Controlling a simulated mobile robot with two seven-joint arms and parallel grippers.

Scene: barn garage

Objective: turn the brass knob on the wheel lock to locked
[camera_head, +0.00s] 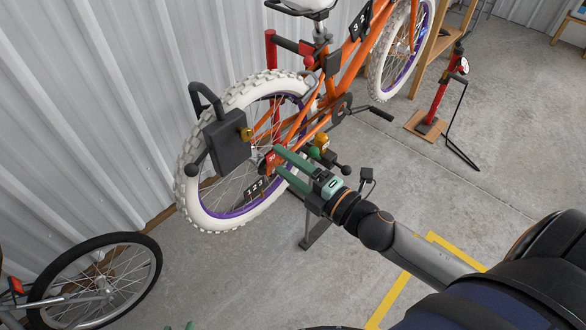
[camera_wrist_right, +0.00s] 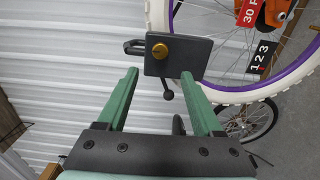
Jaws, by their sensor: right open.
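The wheel lock (camera_head: 225,148) is a dark grey box with a black shackle, fixed at the orange bike's white-tyred wheel. Its brass knob (camera_head: 246,134) is on the face toward my right gripper. In the right wrist view the lock (camera_wrist_right: 190,62) and knob (camera_wrist_right: 160,52) show just beyond the fingertips, with the knob between the two finger lines. My right gripper (camera_head: 280,161) is open, its green fingers apart and empty, right of and below the knob, not touching it. Only green tips of my left gripper (camera_head: 178,327) show at the bottom edge; its opening is unclear.
The orange bike (camera_head: 350,65) stands along the corrugated wall (camera_head: 80,120). A black-tyred bicycle wheel (camera_head: 150,270) is at the lower left. A red floor pump (camera_head: 440,95) stands at the upper right.

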